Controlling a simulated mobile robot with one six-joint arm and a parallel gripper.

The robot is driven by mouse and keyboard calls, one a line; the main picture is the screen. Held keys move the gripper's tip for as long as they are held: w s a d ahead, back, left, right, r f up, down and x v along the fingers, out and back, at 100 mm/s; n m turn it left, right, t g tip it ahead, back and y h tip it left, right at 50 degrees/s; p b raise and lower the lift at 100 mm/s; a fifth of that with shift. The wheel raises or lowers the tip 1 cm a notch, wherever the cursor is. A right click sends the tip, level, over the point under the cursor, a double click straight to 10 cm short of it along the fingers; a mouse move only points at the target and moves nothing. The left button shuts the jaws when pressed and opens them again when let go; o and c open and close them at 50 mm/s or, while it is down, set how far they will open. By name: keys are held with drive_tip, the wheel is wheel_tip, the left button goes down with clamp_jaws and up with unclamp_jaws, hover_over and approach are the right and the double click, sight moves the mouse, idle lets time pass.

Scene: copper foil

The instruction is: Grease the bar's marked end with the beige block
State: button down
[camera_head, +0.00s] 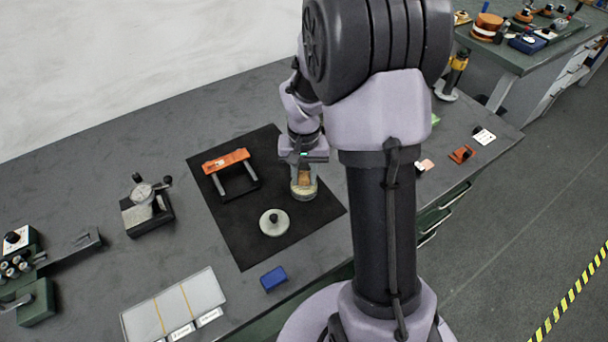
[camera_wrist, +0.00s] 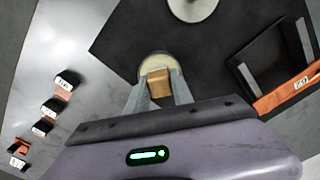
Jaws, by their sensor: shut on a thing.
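My gripper (camera_head: 304,172) points down and is shut on the beige block (camera_wrist: 160,82), which sits between the two grey fingers in the wrist view. The block is at the mouth of a round pot (camera_head: 303,192) with pale contents; I cannot tell whether it touches them. The pot also shows in the wrist view (camera_wrist: 157,63). An orange bar (camera_head: 226,160) lies across a black frame with two grey arms, left of my gripper on the black mat (camera_head: 241,251). It shows at the right of the wrist view (camera_wrist: 284,96) with a white label.
A pale round lid (camera_head: 268,230) with a dark knob lies on the mat near the pot. A blue block (camera_head: 273,278) lies by the table's front edge. A dial gauge (camera_head: 144,195) stands left of the mat. Small labelled pieces (camera_wrist: 52,106) lie left in the wrist view.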

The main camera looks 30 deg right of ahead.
sight(304, 175)
drive_tip(key=shift+f+b, duration=0.35)
drive_tip(key=shift+f, duration=0.1)
drive_tip(key=shift+s+f, duration=0.2)
idle(1.3)
drive_tip(key=shift+r, duration=0.1)
wheel_tip(304, 175, up, 7)
drive_tip(key=p, duration=0.5)
drive_tip(key=shift+w+r+p, duration=0.1)
drive_tip(key=shift+w+p, duration=0.05)
drive_tip(key=shift+p, duration=0.25)
